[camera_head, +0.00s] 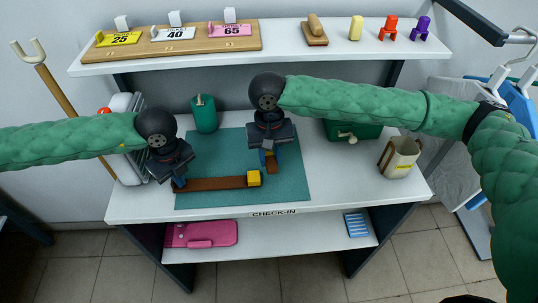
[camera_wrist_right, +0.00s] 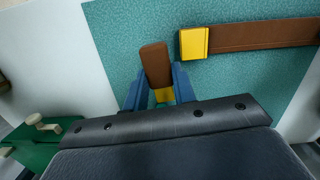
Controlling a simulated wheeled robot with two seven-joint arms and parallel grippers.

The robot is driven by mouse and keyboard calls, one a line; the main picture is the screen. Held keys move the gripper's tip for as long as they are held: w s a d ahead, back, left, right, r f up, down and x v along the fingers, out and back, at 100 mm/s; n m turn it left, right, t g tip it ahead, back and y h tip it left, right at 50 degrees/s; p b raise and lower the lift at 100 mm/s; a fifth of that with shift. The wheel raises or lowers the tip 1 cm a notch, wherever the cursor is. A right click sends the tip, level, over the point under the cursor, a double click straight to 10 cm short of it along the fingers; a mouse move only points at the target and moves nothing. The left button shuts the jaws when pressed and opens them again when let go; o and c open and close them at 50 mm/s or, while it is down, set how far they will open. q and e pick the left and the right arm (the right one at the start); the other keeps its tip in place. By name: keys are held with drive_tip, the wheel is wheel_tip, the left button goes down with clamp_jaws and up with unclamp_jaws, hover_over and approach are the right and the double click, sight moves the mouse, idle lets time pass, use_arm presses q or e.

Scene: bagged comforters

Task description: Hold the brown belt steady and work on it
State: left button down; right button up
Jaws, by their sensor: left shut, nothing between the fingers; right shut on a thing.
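The brown belt (camera_head: 217,184) lies flat on the teal mat, with a yellow block (camera_head: 254,178) at its right end. The belt (camera_wrist_right: 262,36) and yellow block (camera_wrist_right: 194,44) also show in the right wrist view. My left gripper (camera_head: 179,184) is shut and empty at the belt's left end; I cannot tell whether it touches. My right gripper (camera_head: 268,153) is shut on a brown-and-yellow piece, to the right of the yellow block and apart from it. In the right wrist view its blue fingers (camera_wrist_right: 159,92) grip the yellow part, and the brown end (camera_wrist_right: 155,64) points forward.
The teal mat (camera_head: 225,148) lies on the white check-in counter (camera_head: 330,190). A green cup (camera_head: 204,114) stands behind it. A dark green box (camera_head: 350,132) and a cream container (camera_head: 399,158) stand to the right. A shelf (camera_head: 285,40) with tags and stamps is above.

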drive_tip(key=shift+f+m, duration=0.1)
drive_tip(key=shift+m, duration=0.5)
drive_tip(key=shift+f, duration=0.1)
drive_tip(key=shift+f, duration=1.75)
drive_tip(key=shift+f, duration=0.35)
drive_tip(key=o, duration=1.1)
